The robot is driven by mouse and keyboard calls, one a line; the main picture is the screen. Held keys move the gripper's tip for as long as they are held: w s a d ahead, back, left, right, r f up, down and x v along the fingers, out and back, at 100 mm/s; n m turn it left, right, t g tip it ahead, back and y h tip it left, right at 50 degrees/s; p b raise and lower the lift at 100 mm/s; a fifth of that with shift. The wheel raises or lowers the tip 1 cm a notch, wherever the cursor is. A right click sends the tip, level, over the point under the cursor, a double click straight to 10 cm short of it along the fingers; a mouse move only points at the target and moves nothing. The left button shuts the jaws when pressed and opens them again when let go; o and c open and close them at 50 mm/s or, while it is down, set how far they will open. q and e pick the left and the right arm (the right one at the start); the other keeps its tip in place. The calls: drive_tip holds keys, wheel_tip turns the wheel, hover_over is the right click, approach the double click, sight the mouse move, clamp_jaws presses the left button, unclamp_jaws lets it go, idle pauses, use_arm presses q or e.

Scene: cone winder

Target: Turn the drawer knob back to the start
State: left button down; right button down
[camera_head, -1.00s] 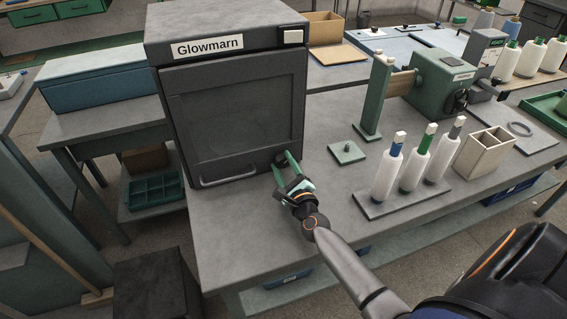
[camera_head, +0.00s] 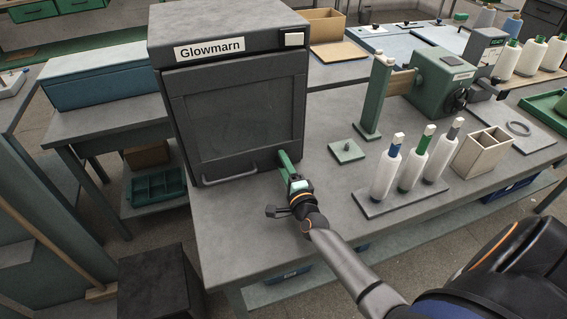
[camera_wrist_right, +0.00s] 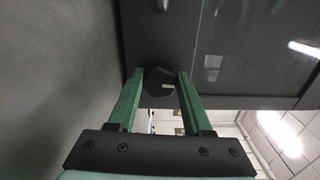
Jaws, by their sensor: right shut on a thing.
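The dark grey Glowmarn cabinet (camera_head: 235,115) stands on the grey bench, its front panel closed. The drawer knob (camera_wrist_right: 160,82), dark with a small pale mark, shows in the right wrist view between my green fingers. My right gripper (camera_head: 284,158) is at the lower right corner of the cabinet front, shut on this knob; it also shows in the right wrist view (camera_wrist_right: 160,74). In the head view the fingers appear edge-on, one over the other, and hide the knob. My left gripper is not in view.
A handle bar (camera_head: 229,178) runs along the cabinet's lower front. Right of my gripper are a small green plate (camera_head: 347,152) and a rack (camera_head: 372,208) with several bobbins. The bench front between cabinet and rack is clear.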

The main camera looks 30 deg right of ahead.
drive_tip(key=shift+n, duration=0.4)
drive_tip(key=shift+c, duration=1.6)
unclamp_jaws()
drive_tip(key=shift+s, duration=0.1)
drive_tip(key=v, duration=1.2)
drive_tip(key=shift+s, duration=0.2)
drive_tip(key=shift+f, duration=0.1)
